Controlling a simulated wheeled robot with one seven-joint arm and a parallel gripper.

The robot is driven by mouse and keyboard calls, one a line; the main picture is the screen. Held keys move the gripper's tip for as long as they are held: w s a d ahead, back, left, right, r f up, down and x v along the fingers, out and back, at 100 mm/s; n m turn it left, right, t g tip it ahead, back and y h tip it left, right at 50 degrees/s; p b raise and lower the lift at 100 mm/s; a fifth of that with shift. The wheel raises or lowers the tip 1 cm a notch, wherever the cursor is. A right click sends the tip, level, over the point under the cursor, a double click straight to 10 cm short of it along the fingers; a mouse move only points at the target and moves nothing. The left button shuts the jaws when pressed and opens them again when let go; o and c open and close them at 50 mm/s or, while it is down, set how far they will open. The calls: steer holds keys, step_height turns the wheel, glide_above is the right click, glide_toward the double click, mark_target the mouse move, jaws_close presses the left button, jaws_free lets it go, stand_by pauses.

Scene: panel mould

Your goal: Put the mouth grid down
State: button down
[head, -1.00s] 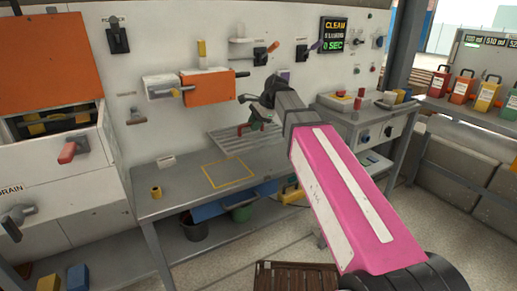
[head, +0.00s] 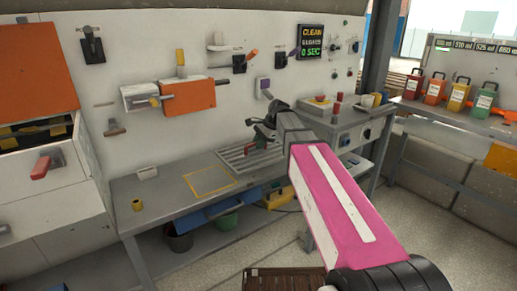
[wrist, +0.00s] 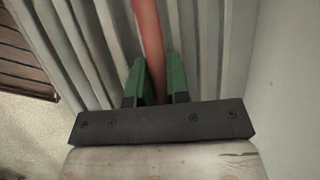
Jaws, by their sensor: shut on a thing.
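The mouth grid (head: 232,153) is a grey slatted panel with a red handle (head: 254,147), over the back right part of the grey workbench (head: 165,198). My gripper (head: 263,137) is above the grid, its green fingers shut on the handle. The wrist view shows the red handle (wrist: 150,35) between the two fingers (wrist: 158,82), with the pale slats of the grid (wrist: 108,45) below. I cannot tell whether the grid touches the bench top. My arm hides part of its right side.
A yellow outlined square (head: 210,181) lies empty on the bench, left of the grid. A small yellow cup (head: 137,205) and a white block (head: 147,172) stand farther left. An orange box (head: 188,97) juts from the wall. A grey cabinet (head: 350,130) stands right.

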steer(key=shift+f, duration=1.1)
steer(key=c, duration=1.1)
jaws_free()
steer(key=shift+f, duration=0.1)
steer(key=v, duration=1.2)
